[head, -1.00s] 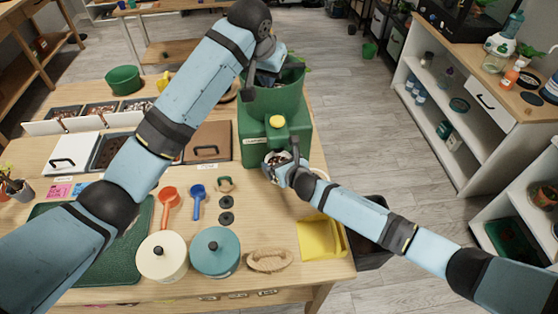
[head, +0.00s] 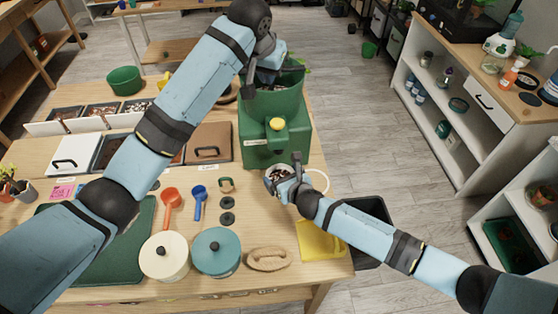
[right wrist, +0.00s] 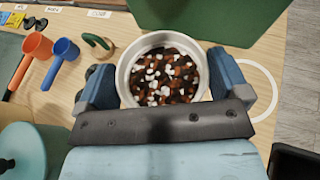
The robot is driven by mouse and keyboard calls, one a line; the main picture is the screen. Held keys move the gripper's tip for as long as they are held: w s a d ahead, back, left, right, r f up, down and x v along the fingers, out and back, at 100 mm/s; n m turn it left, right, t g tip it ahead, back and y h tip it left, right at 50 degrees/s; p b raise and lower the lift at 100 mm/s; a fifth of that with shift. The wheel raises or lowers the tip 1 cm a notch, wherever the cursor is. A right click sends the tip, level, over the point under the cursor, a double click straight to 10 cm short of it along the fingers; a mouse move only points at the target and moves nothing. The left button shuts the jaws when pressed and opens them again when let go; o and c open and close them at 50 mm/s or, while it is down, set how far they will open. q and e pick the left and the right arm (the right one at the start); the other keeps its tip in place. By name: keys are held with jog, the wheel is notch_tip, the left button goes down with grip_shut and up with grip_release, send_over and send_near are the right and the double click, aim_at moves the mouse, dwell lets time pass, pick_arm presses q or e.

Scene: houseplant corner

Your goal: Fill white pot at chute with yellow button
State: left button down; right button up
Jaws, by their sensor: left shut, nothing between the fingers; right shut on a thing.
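The white pot (right wrist: 124,84) is between my right gripper's fingers (right wrist: 165,88) and is filled with a brown mix with white bits. In the head view the pot (head: 271,183) stands upright in front of the green dispenser (head: 262,152), with my shut right gripper (head: 283,180) around it. I cannot tell whether it touches the table. The yellow button (head: 277,124) is on the dispenser's front, with nothing pressing it. My left gripper (head: 257,86) is shut and empty at the dispenser's upper hopper, above the button. The chute opening is hidden.
A white ring (right wrist: 290,90) lies right of the pot. An orange scoop (head: 171,198), a blue scoop (head: 199,198) and dark discs (head: 227,210) lie to the left. Lidded cream (head: 164,268) and teal (head: 215,262) pots and a yellow tray (head: 320,242) are nearer the front.

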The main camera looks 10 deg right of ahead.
jog(key=shift+s+r+p, duration=0.1)
jog(key=shift+s+p, duration=0.35)
jog(key=shift+s, duration=3.6)
